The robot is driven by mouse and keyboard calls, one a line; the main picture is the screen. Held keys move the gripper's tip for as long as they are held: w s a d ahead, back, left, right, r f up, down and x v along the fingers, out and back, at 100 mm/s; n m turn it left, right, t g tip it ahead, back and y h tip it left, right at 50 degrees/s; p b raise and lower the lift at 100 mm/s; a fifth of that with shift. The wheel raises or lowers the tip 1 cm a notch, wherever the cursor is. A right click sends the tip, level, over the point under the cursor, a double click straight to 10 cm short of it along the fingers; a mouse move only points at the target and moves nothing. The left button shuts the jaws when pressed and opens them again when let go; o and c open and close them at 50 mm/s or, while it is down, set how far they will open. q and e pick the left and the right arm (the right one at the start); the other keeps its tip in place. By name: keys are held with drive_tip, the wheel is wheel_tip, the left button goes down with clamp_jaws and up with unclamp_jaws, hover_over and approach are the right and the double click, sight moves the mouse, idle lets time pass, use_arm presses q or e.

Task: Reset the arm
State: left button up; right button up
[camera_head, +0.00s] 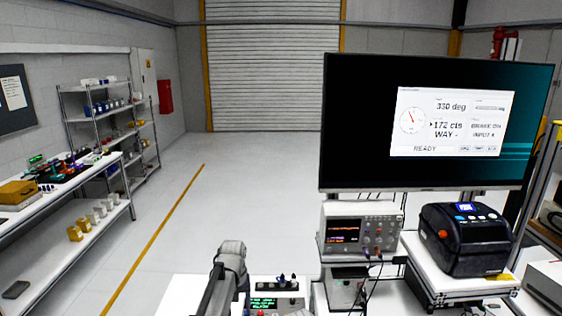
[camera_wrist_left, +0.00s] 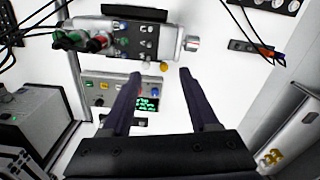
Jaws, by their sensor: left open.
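My left gripper (camera_wrist_left: 160,73) is open and empty in the left wrist view. Its dark fingers reach over a grey control box (camera_wrist_left: 105,86) with a green text display and coloured buttons. The box also shows at the bottom edge of the head view (camera_head: 275,303), partly cut off. Beyond the fingertips is a grey unit (camera_wrist_left: 145,40) with knobs and plugged leads on its left. A screen (camera_head: 452,120) reads about 330 deg, 172 cts, WAY -, READY, with a dial. I cannot identify the arm with certainty. My right gripper is not in view.
An oscilloscope (camera_head: 360,237) and a black label printer (camera_head: 465,240) stand right of the control box. Cables hang near the oscilloscope and cross the wrist view's upper corners. Shelves (camera_head: 108,120) and a side bench (camera_head: 60,230) stand at left. The floor between is clear.

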use_arm(q)
drive_tip(key=shift+m, duration=0.6)
drive_tip(key=s+f, duration=0.1)
drive_tip(key=s+d+b, duration=0.1)
drive_tip(key=s, duration=0.1)
drive_tip(key=s+d+f+b, duration=0.1)
drive_tip(key=s, duration=0.1)
drive_tip(key=shift+d+f, duration=0.15)
drive_tip(key=shift+f, duration=0.15)
drive_tip(key=s+d+f+m+b, duration=0.1)
drive_tip(key=s+f+b, duration=0.1)
drive_tip(key=s, duration=0.4)
drive_tip(key=s+d+f+m+b, duration=0.2)
drive_tip(key=s+f+b, duration=0.1)
drive_tip(key=s, duration=0.4)
drive_tip(key=s+d+f+m+y+b, duration=0.1)
drive_tip(key=s+d+f+m+b, duration=0.1)
drive_tip(key=s, duration=0.5)
drive_tip(key=shift+f+b, duration=0.75)
drive_tip(key=shift+b, duration=0.4)
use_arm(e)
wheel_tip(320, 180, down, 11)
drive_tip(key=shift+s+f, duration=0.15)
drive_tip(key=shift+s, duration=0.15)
use_arm(q)
drive_tip(key=shift+c, duration=0.2)
drive_tip(key=shift+c, duration=0.7)
drive_tip(key=shift+d, duration=0.1)
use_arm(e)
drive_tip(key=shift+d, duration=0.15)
